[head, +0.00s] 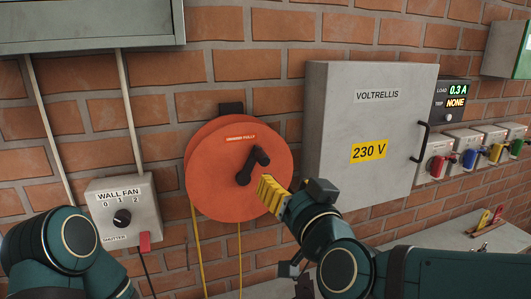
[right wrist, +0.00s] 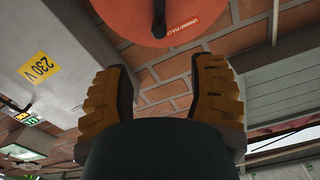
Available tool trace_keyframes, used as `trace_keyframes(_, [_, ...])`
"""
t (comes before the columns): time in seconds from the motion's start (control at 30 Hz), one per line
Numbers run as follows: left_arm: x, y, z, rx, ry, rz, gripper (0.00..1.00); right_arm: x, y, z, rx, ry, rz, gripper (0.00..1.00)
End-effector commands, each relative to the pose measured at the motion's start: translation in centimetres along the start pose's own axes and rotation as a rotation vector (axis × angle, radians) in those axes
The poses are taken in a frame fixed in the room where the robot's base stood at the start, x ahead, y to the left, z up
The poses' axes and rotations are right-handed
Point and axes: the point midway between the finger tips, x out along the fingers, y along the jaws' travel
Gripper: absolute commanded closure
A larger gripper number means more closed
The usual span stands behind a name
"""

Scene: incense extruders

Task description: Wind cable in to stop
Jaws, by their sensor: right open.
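The orange cable reel (head: 215,175) hangs on the brick wall with a black crank handle (head: 253,165) on its face. Yellow cable (head: 197,245) hangs from the reel in two strands. My right gripper (head: 272,193) has yellow ribbed fingers and is in front of the reel's lower right edge, below and right of the crank. In the right wrist view its two fingers (right wrist: 160,95) are wide apart with nothing between them; the reel (right wrist: 170,15) shows beyond the tips. Whether the fingers touch the reel cannot be told. My left gripper is out of view.
A grey cabinet (head: 345,130) marked 230 V with a black handle stands right of the reel. A wall fan switch box (head: 122,205) is at left. A bench (head: 455,225) lies below.

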Motion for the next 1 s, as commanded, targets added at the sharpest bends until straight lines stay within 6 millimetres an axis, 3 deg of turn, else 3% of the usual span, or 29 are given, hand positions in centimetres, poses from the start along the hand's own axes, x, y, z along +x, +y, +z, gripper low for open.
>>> trace_keyframes(0.6, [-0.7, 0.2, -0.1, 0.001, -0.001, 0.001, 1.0, 10.8, 0.1, 0.2, -0.002, -0.005, 0.001, 0.43])
trace_keyframes(0.8, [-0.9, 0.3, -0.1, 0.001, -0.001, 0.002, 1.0, 12.7, 0.1, 0.2, 0.001, -0.003, 0.001, 0.43])
trace_keyframes(1.0, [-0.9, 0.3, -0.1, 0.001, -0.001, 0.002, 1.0, 13.1, 0.1, 0.2, 0.0, -0.003, 0.0, 0.43])
